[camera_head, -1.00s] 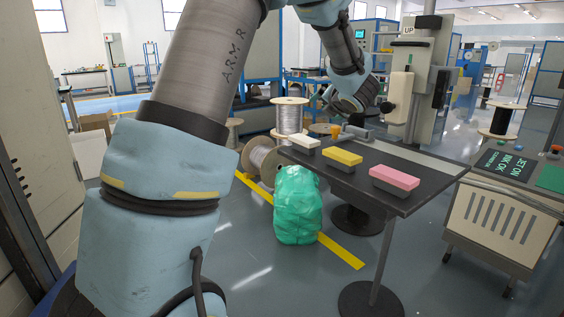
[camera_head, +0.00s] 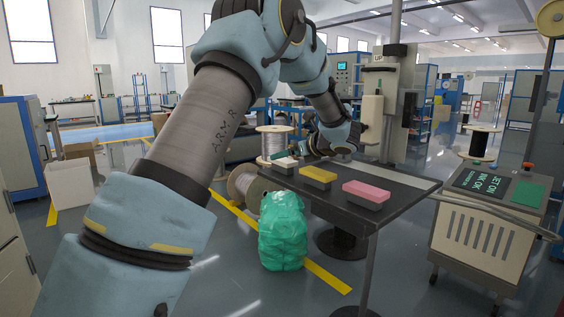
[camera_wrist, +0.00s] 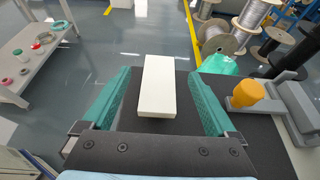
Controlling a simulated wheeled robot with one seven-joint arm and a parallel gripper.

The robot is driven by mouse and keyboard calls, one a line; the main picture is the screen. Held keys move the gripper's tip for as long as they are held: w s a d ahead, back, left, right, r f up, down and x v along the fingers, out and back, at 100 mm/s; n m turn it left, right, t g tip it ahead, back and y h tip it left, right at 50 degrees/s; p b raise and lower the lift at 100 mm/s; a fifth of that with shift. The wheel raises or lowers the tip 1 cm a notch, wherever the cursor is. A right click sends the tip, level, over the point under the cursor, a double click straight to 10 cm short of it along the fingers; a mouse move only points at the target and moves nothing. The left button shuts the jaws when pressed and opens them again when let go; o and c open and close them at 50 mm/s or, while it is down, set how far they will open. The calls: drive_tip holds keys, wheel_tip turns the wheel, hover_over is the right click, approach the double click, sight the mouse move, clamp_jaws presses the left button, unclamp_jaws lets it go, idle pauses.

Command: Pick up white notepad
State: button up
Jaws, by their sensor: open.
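The white notepad (camera_wrist: 158,88) lies on the dark table (camera_head: 330,208). In the wrist view it is between the two green fingers of my gripper (camera_wrist: 160,100), which is open with a gap on each side of the notepad. In the head view the notepad (camera_head: 285,161) is at the table's far left end, with my gripper (camera_head: 312,147) just beside and above it, partly hidden by my wrist. I cannot tell the exact height of the fingers over the notepad.
A yellow pad (camera_head: 319,174) and a pink pad (camera_head: 366,191) lie in a row on the table. An orange knob-like object (camera_wrist: 245,92) is right of my fingers. A green bag (camera_head: 283,232) and wire spools (camera_head: 243,182) stand on the floor nearby.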

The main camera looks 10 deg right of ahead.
drive_tip(key=p+x, duration=0.1)
drive_tip(key=x, duration=0.3)
drive_tip(key=shift+w+a, duration=0.1)
drive_tip(key=shift+w, duration=0.1)
drive_tip(key=c, duration=1.4)
